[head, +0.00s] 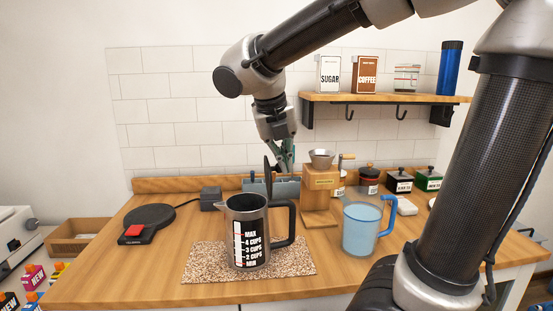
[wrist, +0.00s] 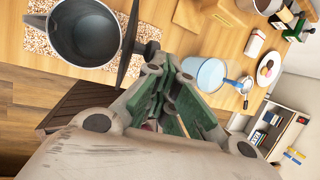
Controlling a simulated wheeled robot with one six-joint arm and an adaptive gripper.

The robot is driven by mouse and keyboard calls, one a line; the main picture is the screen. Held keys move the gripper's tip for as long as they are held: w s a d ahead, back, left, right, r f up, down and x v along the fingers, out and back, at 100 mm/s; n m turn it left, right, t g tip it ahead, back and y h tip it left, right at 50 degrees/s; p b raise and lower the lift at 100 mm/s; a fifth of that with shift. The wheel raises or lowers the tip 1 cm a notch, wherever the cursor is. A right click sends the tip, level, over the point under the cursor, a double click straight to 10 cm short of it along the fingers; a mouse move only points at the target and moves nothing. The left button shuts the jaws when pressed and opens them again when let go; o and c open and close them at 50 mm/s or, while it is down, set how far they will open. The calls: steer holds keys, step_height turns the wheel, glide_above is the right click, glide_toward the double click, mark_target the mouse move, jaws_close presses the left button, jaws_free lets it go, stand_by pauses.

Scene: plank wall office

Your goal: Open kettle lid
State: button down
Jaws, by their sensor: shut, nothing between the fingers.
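The kettle (head: 240,235) is a dark grey metal jug with a black handle and a printed level scale. It stands upright on a speckled mat (head: 205,262). Its black lid (head: 267,178) stands upright above the rim at the handle side, and the top is open. In the wrist view I look into the kettle's grey, empty-looking inside (wrist: 84,32), with the lid (wrist: 130,45) edge-on beside it. My gripper (head: 286,165) is above and behind the kettle, near the raised lid. Its green fingers (wrist: 172,85) are shut and hold nothing; contact with the lid cannot be told.
A blue jug (head: 362,230) stands right of the kettle, and a wooden grinder (head: 320,190) stands behind. A black round base (head: 149,217) with a red-topped switch lies at the left. A shelf (head: 385,98) with tins hangs at the back right. The front left counter is clear.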

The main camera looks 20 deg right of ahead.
steer(key=shift+s+d+f, duration=0.1)
steer(key=shift+d, duration=0.2)
steer(key=shift+a, duration=0.15)
stand_by(0.4)
